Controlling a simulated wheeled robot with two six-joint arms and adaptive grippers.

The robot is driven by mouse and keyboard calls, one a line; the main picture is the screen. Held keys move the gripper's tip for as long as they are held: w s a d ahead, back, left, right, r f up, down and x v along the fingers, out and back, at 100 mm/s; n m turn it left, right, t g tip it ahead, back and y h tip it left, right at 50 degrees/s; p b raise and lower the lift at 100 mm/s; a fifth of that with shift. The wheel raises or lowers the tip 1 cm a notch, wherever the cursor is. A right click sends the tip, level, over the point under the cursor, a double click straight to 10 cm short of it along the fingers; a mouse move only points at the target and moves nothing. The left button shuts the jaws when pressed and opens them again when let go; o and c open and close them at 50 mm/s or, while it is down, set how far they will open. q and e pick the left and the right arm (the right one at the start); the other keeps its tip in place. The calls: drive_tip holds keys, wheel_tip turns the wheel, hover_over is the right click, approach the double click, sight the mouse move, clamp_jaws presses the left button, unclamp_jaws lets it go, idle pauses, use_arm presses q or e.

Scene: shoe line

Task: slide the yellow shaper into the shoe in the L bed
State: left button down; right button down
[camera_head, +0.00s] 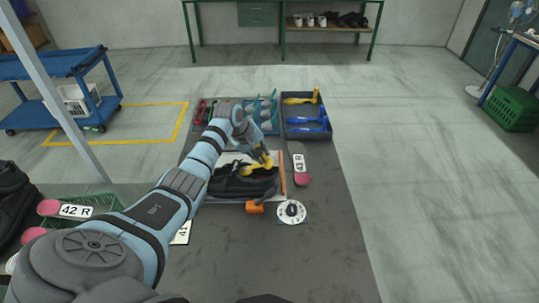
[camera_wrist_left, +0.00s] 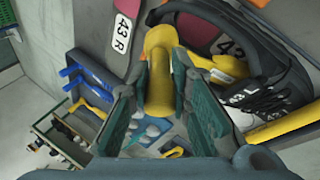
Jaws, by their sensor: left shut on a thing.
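A black shoe (camera_head: 238,184) lies in a pale bed with an orange bar (camera_head: 282,172) at its right end and an orange block (camera_head: 255,208) at the front. My left gripper (camera_head: 261,156) is over the shoe's right end, shut on the yellow shaper (camera_head: 259,164). In the left wrist view, the fingers (camera_wrist_left: 160,90) sit either side of the shaper's thick yellow grip (camera_wrist_left: 157,65). A yellow part reaches into the opening of the shoe (camera_wrist_left: 272,62), beside its laces. How deep it sits is hidden. My right gripper is not in view.
Behind the shoe, a dark tray (camera_head: 306,133) holds a yellow shaper (camera_head: 300,99) and blue ones (camera_head: 307,130). A tray of tools (camera_head: 268,127) stands beside it. A tag marked 43 (camera_head: 299,162) and a white disc (camera_head: 291,211) lie to the right.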

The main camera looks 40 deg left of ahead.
sight(260, 169)
use_arm(q)
drive_tip(key=shift+s+a+f, duration=0.3)
drive_tip(key=shift+a+f, duration=0.2)
drive_tip(key=shift+f, duration=0.15)
drive_tip(key=f+y, duration=0.1)
drive_tip(key=f+g+y+b, duration=0.1)
drive_tip(key=f, duration=0.1)
drive_tip(key=d+f+g+y, duration=0.1)
drive_tip(key=shift+w+f+m+b, duration=0.25)
drive_tip(key=shift+f+m+b, duration=0.05)
drive_tip(key=shift+f+b, duration=0.1)
drive_tip(key=shift+a+f+g+y+b, duration=0.15)
drive_tip(key=shift+f+g+y+b, duration=0.35)
drive_tip(key=shift+f+b, duration=0.4)
drive_tip(key=shift+r, duration=0.15)
drive_tip(key=c, duration=1.4)
unclamp_jaws()
drive_tip(key=shift+r+p, duration=1.55)
drive_tip(key=shift+p, duration=0.25)
